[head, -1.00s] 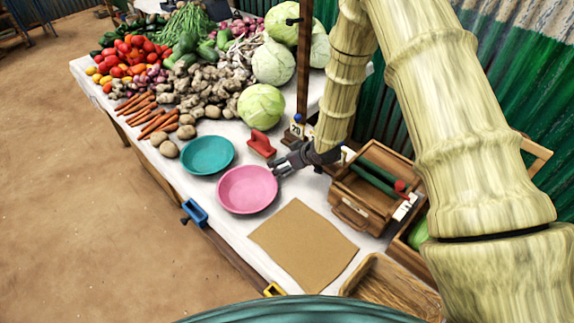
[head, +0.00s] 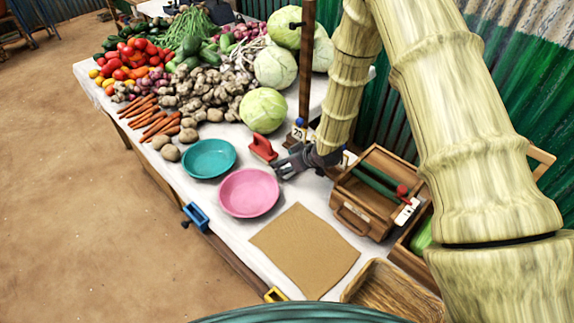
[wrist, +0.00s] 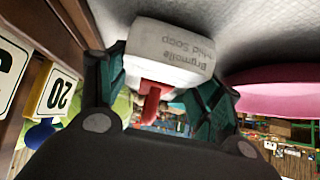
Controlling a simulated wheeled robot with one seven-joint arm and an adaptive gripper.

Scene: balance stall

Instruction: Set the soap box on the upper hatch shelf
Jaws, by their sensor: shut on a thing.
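In the wrist view the soap box (wrist: 172,50) is a white block with rounded edges and grey upside-down print. It sits between the fingers of my gripper (wrist: 165,82), which is shut on it. In the head view my gripper (head: 282,168) is low over the white-covered table, just right of the pink bowl. The soap box cannot be made out against the cloth there. I cannot make out the upper hatch shelf in either view.
The pink bowl (head: 249,194), teal bowl (head: 208,158) and a red item (head: 262,148) are close by. A wooden toolbox (head: 352,215) stands right of my gripper, and a post (head: 306,70) rises behind. A brown mat (head: 305,252) lies in front. Vegetables fill the far left.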

